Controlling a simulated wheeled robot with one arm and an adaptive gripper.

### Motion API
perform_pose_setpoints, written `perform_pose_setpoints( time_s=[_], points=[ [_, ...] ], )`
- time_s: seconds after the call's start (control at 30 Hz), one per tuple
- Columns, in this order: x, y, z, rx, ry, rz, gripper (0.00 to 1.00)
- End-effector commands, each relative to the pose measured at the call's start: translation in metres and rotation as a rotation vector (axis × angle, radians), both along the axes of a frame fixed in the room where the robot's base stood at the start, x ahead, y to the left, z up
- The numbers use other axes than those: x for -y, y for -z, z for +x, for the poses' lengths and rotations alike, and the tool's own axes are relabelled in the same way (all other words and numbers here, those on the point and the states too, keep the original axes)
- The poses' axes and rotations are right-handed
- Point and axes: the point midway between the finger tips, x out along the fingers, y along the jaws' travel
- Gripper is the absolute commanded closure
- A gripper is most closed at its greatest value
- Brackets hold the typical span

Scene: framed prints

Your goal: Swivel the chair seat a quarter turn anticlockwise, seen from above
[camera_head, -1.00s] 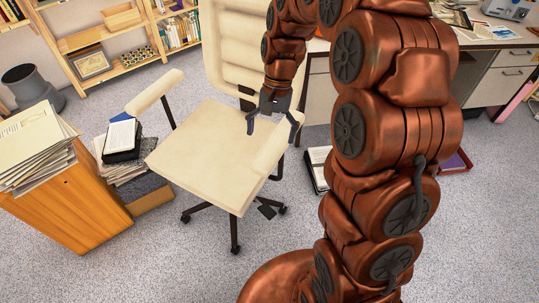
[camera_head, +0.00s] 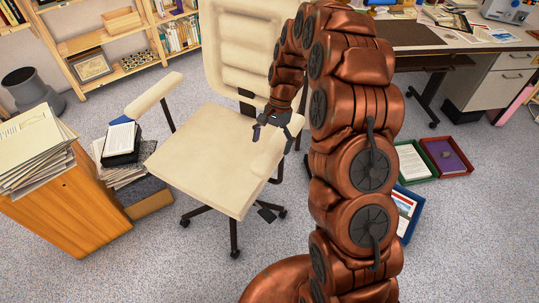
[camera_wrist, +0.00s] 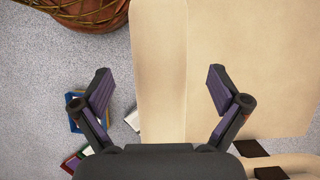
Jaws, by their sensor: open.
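The cream office chair has its flat seat (camera_head: 205,160) facing the front, with a tall padded backrest (camera_head: 250,50) behind it. Its left armrest (camera_head: 153,95) is clear of my arm. My gripper (camera_head: 272,134) is open and empty at the right armrest (camera_head: 268,156), near its rear end. In the wrist view the open fingers (camera_wrist: 159,75) lie to either side of the armrest strip (camera_wrist: 160,105), with the seat (camera_wrist: 260,60) to the right. I cannot tell whether the fingers touch the armrest or are just above it.
A wooden cabinet (camera_head: 85,210) with papers stands at left, beside stacked books (camera_head: 122,140). A desk (camera_head: 430,58) is behind at right. Coloured trays (camera_head: 447,157) lie on the floor at right. Carpet in front of the chair is clear.

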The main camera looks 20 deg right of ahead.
Motion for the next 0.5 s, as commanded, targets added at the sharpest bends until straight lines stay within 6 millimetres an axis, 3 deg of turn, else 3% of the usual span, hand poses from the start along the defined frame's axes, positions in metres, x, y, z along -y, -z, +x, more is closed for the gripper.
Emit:
perform_pose_setpoints(
  time_s=[0.3,0.5],
  points=[
    [-0.012,0.038,-0.011,-0.002,0.001,0.001,0.02],
    [-0.013,0.043,-0.012,0.0,0.0,0.0,0.02]
  ],
)
